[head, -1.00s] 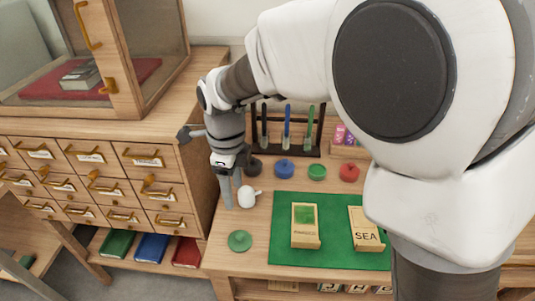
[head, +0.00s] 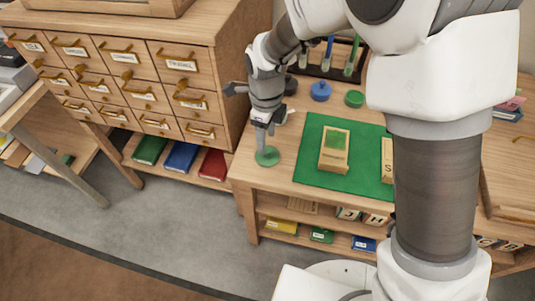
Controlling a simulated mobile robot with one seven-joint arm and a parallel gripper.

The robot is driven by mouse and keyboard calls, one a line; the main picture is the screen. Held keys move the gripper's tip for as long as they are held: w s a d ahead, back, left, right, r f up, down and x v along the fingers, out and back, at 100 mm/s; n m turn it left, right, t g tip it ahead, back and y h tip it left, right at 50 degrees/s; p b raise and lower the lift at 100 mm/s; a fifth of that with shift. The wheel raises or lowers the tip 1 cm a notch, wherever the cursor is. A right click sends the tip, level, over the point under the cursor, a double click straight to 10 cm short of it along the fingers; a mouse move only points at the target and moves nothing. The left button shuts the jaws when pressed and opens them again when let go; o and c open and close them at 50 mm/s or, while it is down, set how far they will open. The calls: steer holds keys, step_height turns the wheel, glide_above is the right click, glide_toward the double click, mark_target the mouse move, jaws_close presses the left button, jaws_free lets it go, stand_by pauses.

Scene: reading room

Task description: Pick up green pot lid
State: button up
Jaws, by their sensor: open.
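The green pot lid (head: 267,157) is a small round disc lying on the wooden table near its left front corner. My gripper (head: 264,142) points down just above the lid, its fingers open. The fingertips overlap the lid's far part in the picture, and I cannot tell whether they touch it. The lid's knob is hard to make out behind the fingers. A green pot (head: 354,98) stands farther back on the table, near a blue pot (head: 320,91).
A green mat (head: 312,168) with a wooden card box (head: 334,150) lies to the right of the lid. A drawer cabinet (head: 120,70) stands at the left. A test-tube rack (head: 325,66) is at the back.

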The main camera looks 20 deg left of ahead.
mark_target(267, 149)
step_height(267, 149, down, 4)
steer(key=shift+w+f+b, duration=0.1)
steer(key=shift+f+b, duration=0.1)
steer(key=shift+b, duration=0.2)
jaws_close()
